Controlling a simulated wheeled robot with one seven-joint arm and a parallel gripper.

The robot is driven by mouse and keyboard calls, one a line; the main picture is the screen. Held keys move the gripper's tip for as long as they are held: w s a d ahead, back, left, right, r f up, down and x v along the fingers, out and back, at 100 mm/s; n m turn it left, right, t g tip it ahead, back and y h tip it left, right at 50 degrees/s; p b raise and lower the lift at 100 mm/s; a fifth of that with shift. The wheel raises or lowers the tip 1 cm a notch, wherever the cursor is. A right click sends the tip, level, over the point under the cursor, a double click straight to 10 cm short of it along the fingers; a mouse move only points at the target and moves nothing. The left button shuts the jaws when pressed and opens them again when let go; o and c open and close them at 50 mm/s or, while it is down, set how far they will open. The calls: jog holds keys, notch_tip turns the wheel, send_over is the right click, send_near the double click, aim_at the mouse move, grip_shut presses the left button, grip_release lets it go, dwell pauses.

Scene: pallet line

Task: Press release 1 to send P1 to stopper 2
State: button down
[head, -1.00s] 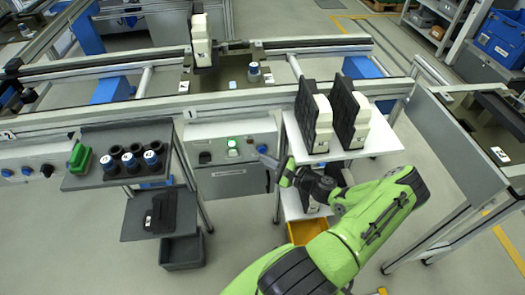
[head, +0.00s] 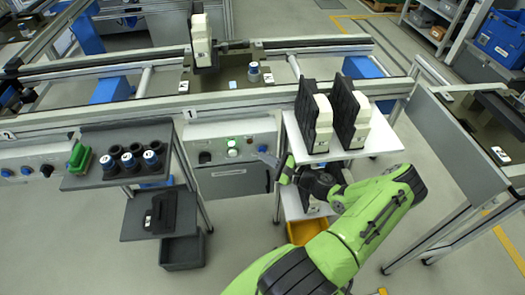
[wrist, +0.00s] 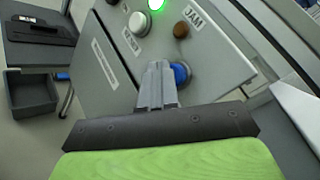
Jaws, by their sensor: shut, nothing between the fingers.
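The station 1 control box (head: 232,180) hangs below the conveyor under a "1" label. The wrist view shows a lit green lamp (wrist: 156,4), a white button (wrist: 138,22), a brown lamp marked JAM (wrist: 180,30) and a blue button (wrist: 182,73). My gripper (head: 265,157) is shut and empty. In the wrist view its fingertips (wrist: 158,68) partly cover the blue button; I cannot tell if they touch it. A dark pallet (head: 210,82) sits on the conveyor above the box, carrying a pale part and a blue-white cup.
A shelf (head: 345,153) with two dark-and-white parts stands right of the box, close to my arm. A grey bin (head: 182,252) is below. Station 2's panel (head: 60,158) is at far left.

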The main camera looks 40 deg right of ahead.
jog(key=shift+w+d, duration=0.25)
jog(key=shift+w, duration=0.1)
dwell(0.7)
jog(key=shift+s+a, duration=0.5)
jog(key=shift+s, duration=0.2)
